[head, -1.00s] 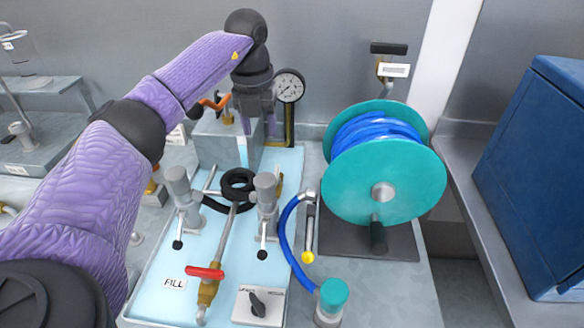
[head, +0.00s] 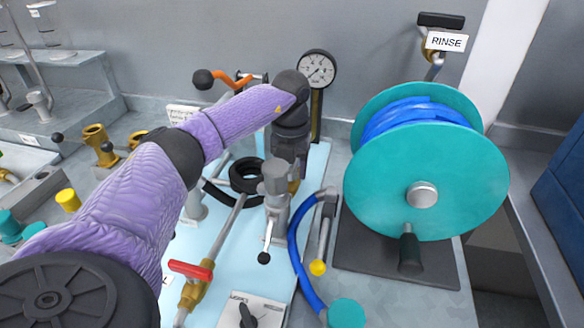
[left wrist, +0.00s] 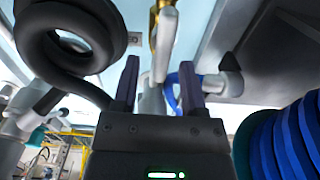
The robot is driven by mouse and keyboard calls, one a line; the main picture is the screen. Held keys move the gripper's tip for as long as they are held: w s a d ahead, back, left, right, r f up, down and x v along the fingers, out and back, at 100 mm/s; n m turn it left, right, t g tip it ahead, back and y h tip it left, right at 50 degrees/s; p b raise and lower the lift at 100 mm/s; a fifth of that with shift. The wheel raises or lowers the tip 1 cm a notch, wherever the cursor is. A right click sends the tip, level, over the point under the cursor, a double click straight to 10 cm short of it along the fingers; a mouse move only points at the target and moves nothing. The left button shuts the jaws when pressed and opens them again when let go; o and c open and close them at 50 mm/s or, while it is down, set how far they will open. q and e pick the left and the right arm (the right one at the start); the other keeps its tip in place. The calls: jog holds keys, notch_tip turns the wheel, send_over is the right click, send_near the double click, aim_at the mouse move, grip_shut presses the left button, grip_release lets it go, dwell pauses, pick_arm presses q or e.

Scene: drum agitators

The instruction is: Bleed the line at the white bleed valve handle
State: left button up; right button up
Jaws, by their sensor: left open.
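In the left wrist view a pale white lever (left wrist: 165,42) with brass at its top end stands just beyond my finger gap. It looks like the bleed valve handle, but I cannot be certain. In the head view, only a bit of brass (head: 294,186) shows there, and my gripper hides the handle. My left gripper (head: 298,168) points down behind the grey upright valve (head: 276,182). In the left wrist view its two dark fingers (left wrist: 160,78) are apart, with nothing clearly held between them. My right gripper is in neither view.
A teal reel (head: 425,180) with blue hose stands close on the right. A black coiled hose (head: 246,176), a red-handled valve (head: 190,270) and a yellow-tipped lever (head: 319,266) are nearby. A pressure gauge (head: 317,69) and an orange lever (head: 222,79) stand behind.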

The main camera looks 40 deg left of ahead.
pick_arm(q)
jog(key=c, duration=0.6)
grip_shut()
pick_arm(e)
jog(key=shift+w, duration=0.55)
